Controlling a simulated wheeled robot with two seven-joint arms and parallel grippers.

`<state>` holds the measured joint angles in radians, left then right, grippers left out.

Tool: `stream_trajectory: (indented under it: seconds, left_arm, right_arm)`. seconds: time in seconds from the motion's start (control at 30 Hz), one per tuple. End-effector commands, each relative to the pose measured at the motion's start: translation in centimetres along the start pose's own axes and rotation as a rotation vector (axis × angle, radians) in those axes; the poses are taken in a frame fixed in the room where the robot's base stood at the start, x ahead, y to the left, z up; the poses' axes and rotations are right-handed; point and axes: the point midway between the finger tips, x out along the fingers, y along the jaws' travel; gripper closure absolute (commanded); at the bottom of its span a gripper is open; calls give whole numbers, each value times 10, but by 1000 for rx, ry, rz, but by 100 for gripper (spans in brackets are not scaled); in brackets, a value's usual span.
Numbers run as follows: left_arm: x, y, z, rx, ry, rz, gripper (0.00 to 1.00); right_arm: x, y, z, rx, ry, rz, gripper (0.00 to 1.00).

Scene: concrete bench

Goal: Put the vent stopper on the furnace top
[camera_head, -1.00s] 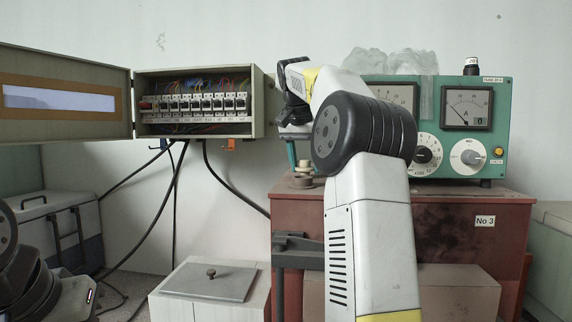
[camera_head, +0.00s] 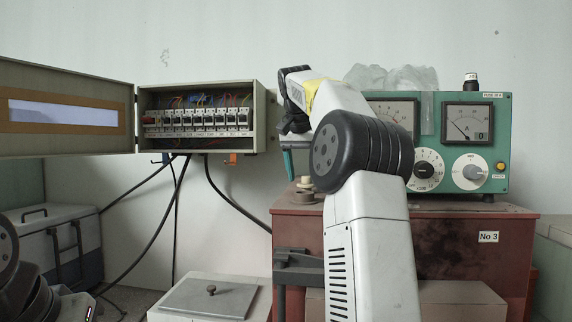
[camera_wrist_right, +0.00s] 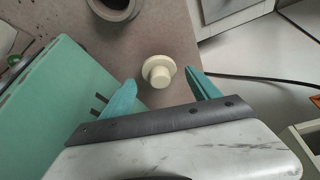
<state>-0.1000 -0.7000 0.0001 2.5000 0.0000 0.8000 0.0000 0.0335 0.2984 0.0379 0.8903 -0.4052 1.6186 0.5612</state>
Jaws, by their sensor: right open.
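The cream vent stopper (camera_wrist_right: 158,72), a round knob on a wider flange, stands on the brown furnace top (camera_wrist_right: 165,30) close to its edge in the right wrist view. In the head view the stopper (camera_head: 305,183) shows near the left end of the furnace (camera_head: 440,240). A round vent collar (camera_wrist_right: 117,6) is partly cut off at the top of the wrist view; its ring (camera_head: 305,197) shows in front of the stopper in the head view. My right gripper (camera_wrist_right: 161,82) is open, with its teal fingers on either side of the stopper and nothing held. My left gripper is not visible.
A green meter panel (camera_head: 500,150) stands on the furnace, close to my right arm. An open fuse box (camera_head: 200,145) hangs on the wall at left. A pale box with a knobbed lid (camera_head: 210,298) and a cooler (camera_head: 40,230) stand lower left.

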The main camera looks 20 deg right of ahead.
Motion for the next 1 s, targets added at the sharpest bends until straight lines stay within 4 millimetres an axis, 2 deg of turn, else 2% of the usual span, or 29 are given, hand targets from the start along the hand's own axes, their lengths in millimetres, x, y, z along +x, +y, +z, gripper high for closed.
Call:
stream_trajectory:
  seconds: [0.03, 0.2, 0.4, 1.0]
  left_arm:
    - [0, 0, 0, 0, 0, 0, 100]
    - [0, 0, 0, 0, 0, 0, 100]
    - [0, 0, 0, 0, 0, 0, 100]
    - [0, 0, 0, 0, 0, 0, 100]
  right_arm:
    - [-10, -1, 0, -1, 3, -3, 29]
    - [-36, -2, 0, 0, 1, -2, 29]
    - [-52, -1, 0, -1, 0, -1, 29]
    - [-55, 0, 0, 0, -1, 0, 29]
